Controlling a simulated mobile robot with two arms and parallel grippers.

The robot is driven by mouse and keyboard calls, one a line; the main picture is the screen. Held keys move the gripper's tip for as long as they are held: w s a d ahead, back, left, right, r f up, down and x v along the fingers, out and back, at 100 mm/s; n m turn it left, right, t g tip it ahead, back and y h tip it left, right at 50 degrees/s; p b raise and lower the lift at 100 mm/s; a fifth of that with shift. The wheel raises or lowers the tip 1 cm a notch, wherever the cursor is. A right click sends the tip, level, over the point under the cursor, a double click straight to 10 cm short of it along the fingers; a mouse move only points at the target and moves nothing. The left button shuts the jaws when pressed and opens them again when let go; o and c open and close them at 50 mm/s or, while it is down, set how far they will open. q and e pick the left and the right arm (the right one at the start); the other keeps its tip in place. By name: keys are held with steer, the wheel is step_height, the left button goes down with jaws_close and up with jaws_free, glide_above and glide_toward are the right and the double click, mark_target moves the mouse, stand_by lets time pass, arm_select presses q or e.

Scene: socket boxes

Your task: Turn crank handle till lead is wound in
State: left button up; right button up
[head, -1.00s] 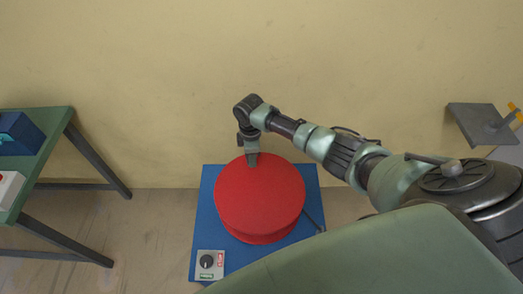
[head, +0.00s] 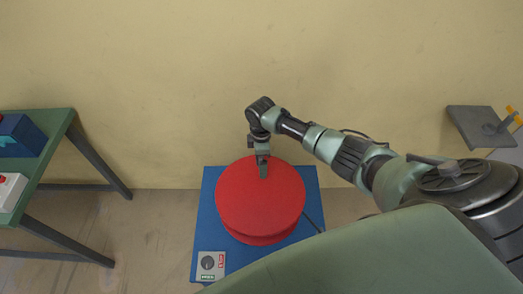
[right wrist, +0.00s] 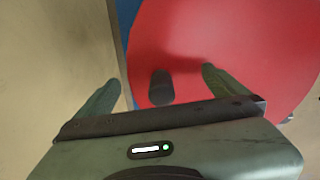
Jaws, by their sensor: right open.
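A large red reel (head: 258,205) lies on a blue base (head: 206,215). It also fills much of the right wrist view (right wrist: 235,40). My right gripper (head: 263,170) hangs over the far part of the reel and is open. In the right wrist view, the dark round crank handle (right wrist: 161,86) stands up near the reel's edge, between my two spread fingers (right wrist: 161,76) and apart from both. In the head view the handle is hidden by the gripper. A thin dark lead (head: 313,223) shows at the right of the reel. My left gripper is not in view.
A grey box with a dial (head: 210,264) and red and green labels sits at the base's front left corner. A green table (head: 52,125) with a blue box (head: 20,135) and a white box (head: 10,190) stands at left. A wall (head: 150,80) rises close behind the reel.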

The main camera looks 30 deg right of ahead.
stand_by(0.4)
step_height(320, 180, up, 6)
steer(key=p, duration=0.5)
steer(key=shift+f, duration=0.25)
steer(key=shift+r+p, duration=0.3)
steer(key=shift+p, duration=0.05)
steer(key=shift+r, duration=1)
